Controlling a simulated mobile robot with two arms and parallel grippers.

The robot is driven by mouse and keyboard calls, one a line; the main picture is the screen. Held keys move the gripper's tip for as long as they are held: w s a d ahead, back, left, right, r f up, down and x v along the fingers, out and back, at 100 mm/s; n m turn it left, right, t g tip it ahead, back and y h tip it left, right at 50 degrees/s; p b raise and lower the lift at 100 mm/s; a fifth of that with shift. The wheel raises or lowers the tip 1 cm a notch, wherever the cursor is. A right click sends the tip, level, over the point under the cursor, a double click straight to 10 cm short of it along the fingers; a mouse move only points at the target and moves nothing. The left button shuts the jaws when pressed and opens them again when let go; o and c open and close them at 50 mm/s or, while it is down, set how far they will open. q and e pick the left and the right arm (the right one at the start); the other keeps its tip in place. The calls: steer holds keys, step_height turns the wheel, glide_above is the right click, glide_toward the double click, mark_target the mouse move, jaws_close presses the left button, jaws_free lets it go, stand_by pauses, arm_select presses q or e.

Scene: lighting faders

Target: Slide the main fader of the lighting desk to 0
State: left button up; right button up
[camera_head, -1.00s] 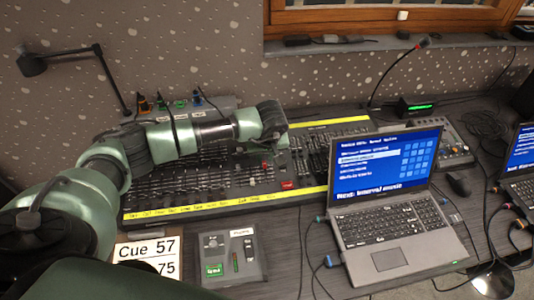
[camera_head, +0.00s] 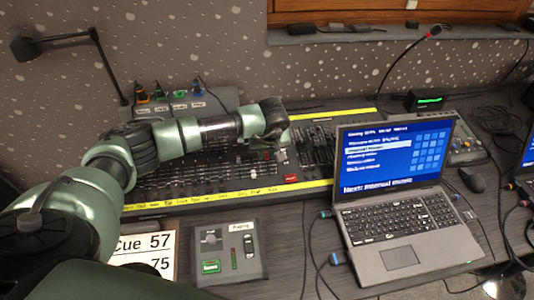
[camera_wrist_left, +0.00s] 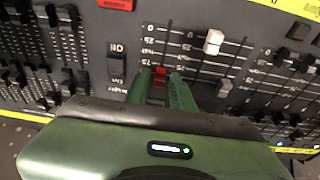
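The lighting desk (camera_head: 190,181) lies along the back of the table, with rows of faders. In the left wrist view a red fader cap (camera_wrist_left: 160,77) sits low in its slot, at the end away from the 0 printed at the top of the scale. My left gripper (camera_wrist_left: 161,80) has one green finger on each side of this cap, close together, and appears shut on it. My right gripper is not in view.
A white fader cap (camera_wrist_left: 213,41) stands just right of the fingers. A red button (camera_head: 291,178) is on the desk's front part. An open laptop (camera_head: 395,205) stands front right, and a small grey box (camera_head: 231,250) front left.

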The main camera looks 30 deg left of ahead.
mark_target(269, 173)
arm_select(q)
jaws_close()
steer(key=shift+s+d+f+p, duration=0.1)
steer(key=shift+s+d+p, duration=0.15)
steer(key=shift+s+d, duration=0.45)
steer(key=shift+s+d+f+p, duration=0.2)
steer(key=shift+s+d, duration=0.3)
steer(key=shift+s, duration=0.45)
steer(key=shift+s+d+f+p, duration=0.1)
steer(key=shift+s+d+p, duration=0.2)
steer(key=shift+s+d, duration=0.4)
jaws_free()
steer(key=shift+a, duration=0.1)
steer(key=shift+r, duration=0.1)
steer(key=shift+r+p, duration=0.75)
steer(key=shift+r, duration=0.55)
